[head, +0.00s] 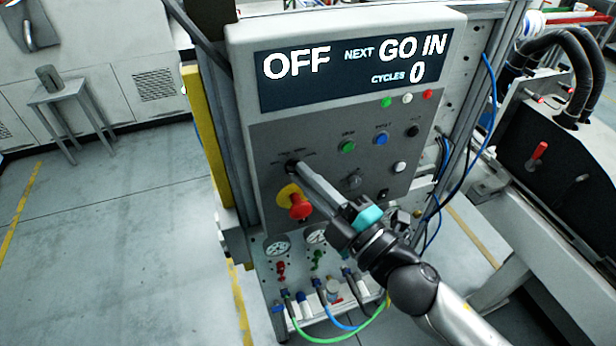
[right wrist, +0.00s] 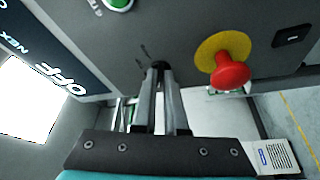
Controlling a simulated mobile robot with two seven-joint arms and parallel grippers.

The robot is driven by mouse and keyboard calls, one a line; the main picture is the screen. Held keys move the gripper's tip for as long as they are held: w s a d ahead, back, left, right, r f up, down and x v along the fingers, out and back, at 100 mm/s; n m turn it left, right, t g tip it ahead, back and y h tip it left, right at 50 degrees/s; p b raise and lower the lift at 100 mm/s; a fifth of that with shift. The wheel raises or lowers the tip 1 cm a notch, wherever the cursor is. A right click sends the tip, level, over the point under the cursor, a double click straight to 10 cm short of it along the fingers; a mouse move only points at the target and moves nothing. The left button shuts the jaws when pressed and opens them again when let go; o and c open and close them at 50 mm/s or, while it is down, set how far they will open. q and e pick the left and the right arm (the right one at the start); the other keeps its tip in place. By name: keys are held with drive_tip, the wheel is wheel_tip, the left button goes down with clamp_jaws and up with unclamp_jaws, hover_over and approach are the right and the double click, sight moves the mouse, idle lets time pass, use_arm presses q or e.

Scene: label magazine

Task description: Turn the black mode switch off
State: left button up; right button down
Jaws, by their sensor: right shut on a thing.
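The black mode switch (head: 292,166) sits at the left of the grey control panel, above the emergency stop. My right gripper (head: 298,171) reaches it from the lower right, its fingertips at the knob. In the right wrist view the two fingers (right wrist: 160,80) are shut on the black switch (right wrist: 159,66), whose top shows between the tips. The fingers hide much of the knob, so its exact pointing direction is hard to tell. The display (head: 355,62) above reads OFF, NEXT GO IN, CYCLES 0. My left gripper is in neither view.
A red emergency stop (head: 299,206) on a yellow plate is just below the fingers. Green (head: 348,146), blue (head: 380,138) and white (head: 399,167) buttons lie to the right. Gauges and hoses sit under the panel. Open floor (head: 110,220) lies to the left.

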drive_tip(key=shift+r, duration=0.1)
drive_tip(key=c, duration=1)
unclamp_jaws()
drive_tip(key=shift+o, duration=0.2)
drive_tip(key=b+v, duration=0.5)
drive_tip(key=v, duration=1)
drive_tip(key=shift+s, duration=0.1)
